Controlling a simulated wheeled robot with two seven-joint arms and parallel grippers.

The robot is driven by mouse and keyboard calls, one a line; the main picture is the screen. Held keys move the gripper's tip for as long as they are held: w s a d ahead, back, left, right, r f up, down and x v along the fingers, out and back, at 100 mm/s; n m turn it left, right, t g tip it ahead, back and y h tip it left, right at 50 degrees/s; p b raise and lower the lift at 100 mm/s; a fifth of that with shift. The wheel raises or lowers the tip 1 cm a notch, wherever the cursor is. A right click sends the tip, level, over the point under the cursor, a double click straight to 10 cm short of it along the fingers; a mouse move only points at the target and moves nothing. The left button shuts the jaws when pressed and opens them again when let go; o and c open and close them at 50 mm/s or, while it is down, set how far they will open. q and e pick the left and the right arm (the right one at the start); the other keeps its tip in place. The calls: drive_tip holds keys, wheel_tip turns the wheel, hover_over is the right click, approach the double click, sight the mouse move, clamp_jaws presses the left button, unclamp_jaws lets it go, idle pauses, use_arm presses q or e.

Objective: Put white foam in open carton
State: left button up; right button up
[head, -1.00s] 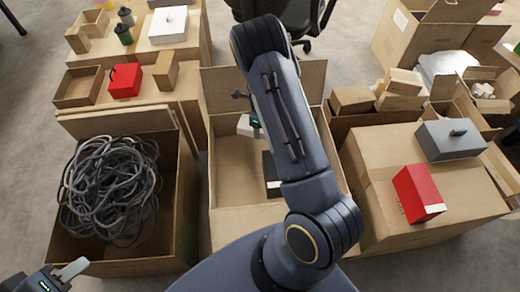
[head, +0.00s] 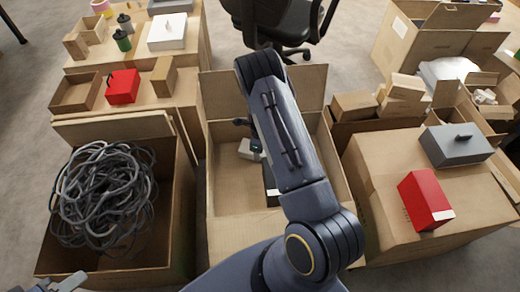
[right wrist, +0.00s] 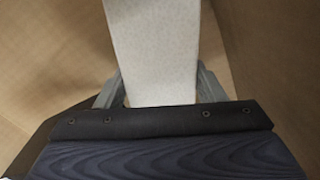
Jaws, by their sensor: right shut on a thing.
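The white foam (head: 246,149) is inside the open carton (head: 228,190) at the middle of the head view, partly hidden by my right arm. In the right wrist view the foam (right wrist: 152,50) is a pale block between the two fingers, with brown carton walls on both sides. My right gripper (head: 257,146) is shut on it. I cannot tell whether the foam touches the carton floor. My left gripper (head: 68,284) shows only in part at the lower left corner, away from the carton, and its opening is unclear.
A dark item (head: 271,188) lies in the open carton beside my arm. A carton with coiled grey cable (head: 105,190) stands left. A closed carton with a red box (head: 425,200) and a grey case (head: 456,145) stands right. An office chair (head: 280,20) is behind.

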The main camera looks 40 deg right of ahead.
drive_tip(key=shift+f, duration=0.2)
drive_tip(key=o, duration=1)
drive_tip(key=shift+c, duration=0.2)
drive_tip(key=shift+r, duration=0.15)
